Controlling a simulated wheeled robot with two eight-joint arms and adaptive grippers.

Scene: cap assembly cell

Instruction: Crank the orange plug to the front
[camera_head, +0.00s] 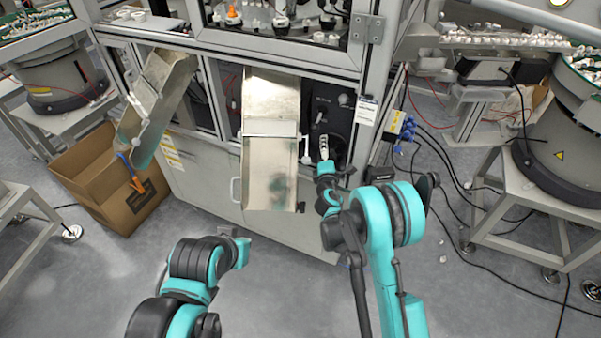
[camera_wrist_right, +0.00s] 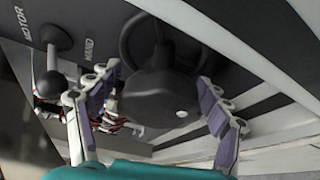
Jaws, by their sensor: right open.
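A small orange plug (camera_head: 232,15) stands behind the machine's window at the top of the head view. My right gripper (camera_head: 324,148) is at the black panel (camera_head: 320,98) on the machine's front. In the right wrist view its two fingers (camera_wrist_right: 160,118) are open, one on each side of a dark crank hub (camera_wrist_right: 165,98). The hub lies between the fingers; I cannot tell whether they touch it. A curved dark wheel rim (camera_wrist_right: 133,28) shows behind it. My left gripper (camera_head: 236,238) is low in front of the machine, small and unclear.
A ball-ended lever (camera_wrist_right: 61,49) stands beside the words MOTOR and HAND. Metal chutes (camera_head: 272,100) and (camera_head: 160,85) hang left of the panel. A cardboard box (camera_head: 100,185) stands at left. Cables (camera_head: 425,130) run at right.

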